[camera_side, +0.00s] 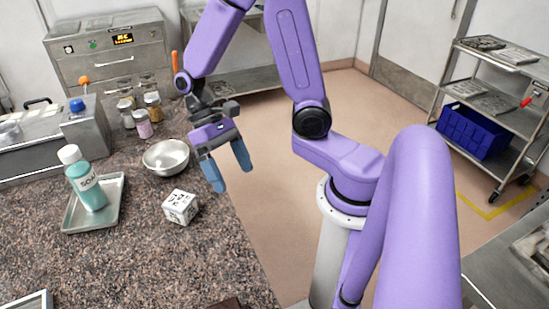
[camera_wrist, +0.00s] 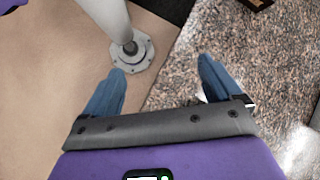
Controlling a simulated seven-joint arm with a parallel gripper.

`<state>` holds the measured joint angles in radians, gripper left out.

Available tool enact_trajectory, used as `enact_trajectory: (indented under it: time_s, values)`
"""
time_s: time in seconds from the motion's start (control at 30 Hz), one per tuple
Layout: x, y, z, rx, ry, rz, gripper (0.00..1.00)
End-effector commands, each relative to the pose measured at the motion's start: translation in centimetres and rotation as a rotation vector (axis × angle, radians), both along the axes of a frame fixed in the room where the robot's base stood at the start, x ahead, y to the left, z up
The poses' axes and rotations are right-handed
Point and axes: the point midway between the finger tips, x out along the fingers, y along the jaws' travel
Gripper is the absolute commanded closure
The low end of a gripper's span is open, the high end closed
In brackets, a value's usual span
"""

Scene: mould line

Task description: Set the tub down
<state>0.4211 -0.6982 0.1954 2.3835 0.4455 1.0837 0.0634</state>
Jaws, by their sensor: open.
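My gripper (camera_side: 232,178) is open, with its two blue fingers pointing down near the right edge of the speckled counter (camera_side: 150,260). Nothing is between the fingers; the wrist view also shows the gripper (camera_wrist: 161,66) empty, over the counter edge and the floor. I cannot tell which thing is the tub. A round metal bowl (camera_side: 166,156) stands on the counter left of the fingers, apart from them. A white cube (camera_side: 180,207) with black markings sits in front of the bowl.
Several small jars (camera_side: 142,124) stand behind the bowl. A metal box with a blue knob (camera_side: 90,128) stands at the left. A blue crate (camera_side: 472,131) rests on a trolley at the right. The front middle of the counter is largely clear.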

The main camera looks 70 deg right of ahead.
Motion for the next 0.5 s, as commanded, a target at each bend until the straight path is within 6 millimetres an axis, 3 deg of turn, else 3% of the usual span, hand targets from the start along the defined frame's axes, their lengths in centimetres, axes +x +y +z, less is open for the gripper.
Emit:
enact_trajectory:
  time_s: [0.5]
  values:
    - [-5.4,-1.0,2.4,0.010,-0.369,0.674,0.09]
